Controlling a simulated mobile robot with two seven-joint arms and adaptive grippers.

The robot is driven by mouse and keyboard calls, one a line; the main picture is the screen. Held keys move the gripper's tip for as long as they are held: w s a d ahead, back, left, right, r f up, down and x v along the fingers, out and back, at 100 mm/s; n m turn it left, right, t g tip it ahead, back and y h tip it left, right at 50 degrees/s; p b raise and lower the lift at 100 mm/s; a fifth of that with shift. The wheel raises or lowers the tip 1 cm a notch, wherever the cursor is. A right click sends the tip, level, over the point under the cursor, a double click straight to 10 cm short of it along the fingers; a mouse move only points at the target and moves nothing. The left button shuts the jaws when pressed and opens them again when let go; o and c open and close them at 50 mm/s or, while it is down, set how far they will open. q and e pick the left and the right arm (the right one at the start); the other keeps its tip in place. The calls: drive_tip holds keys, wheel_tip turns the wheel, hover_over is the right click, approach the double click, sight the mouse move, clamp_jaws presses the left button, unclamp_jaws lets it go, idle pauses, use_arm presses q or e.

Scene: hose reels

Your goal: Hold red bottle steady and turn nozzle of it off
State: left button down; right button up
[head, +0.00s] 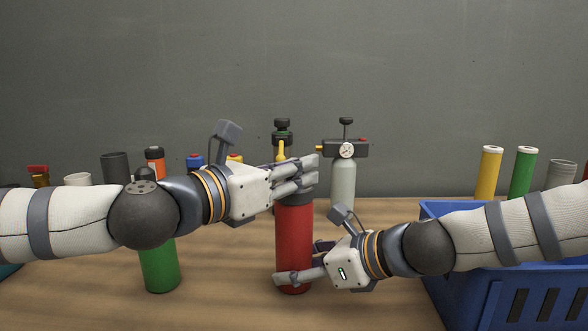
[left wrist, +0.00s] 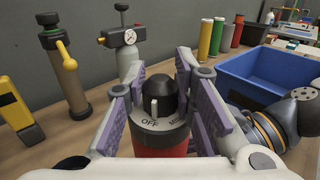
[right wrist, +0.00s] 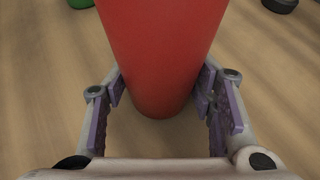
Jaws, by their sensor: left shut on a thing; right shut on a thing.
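The red bottle (head: 294,240) stands upright on the wooden table in the middle of the head view. My left gripper (head: 300,175) is at its top, with its fingers shut around the black nozzle (left wrist: 168,95). In the left wrist view the grey collar (left wrist: 160,127) under the nozzle reads "OFF" and, partly hidden, what looks like "MIS", with a light pointer near "OFF". My right gripper (head: 292,277) is shut around the bottle's lower body, and its padded fingers lie on both sides of the red bottle in the right wrist view (right wrist: 163,50).
A blue crate (head: 432,210) stands at the right, beside my right arm. A green bottle (head: 160,265) stands left of the red bottle. A grey bottle with a gauge (head: 343,180) and a bottle with a yellow lever (left wrist: 68,80) stand behind. Bare table lies in front.

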use_arm(q)
drive_tip(key=shift+m+g+h, duration=0.6)
drive_tip(key=shift+g+h, duration=0.1)
drive_tip(key=shift+f, duration=0.1)
drive_tip(key=c, duration=1.3)
unclamp_jaws()
drive_tip(key=v, duration=1.2)
drive_tip(key=shift+w+a, duration=0.15)
drive_tip(key=shift+w, duration=0.05)
use_arm(e)
drive_tip(key=o, duration=0.9)
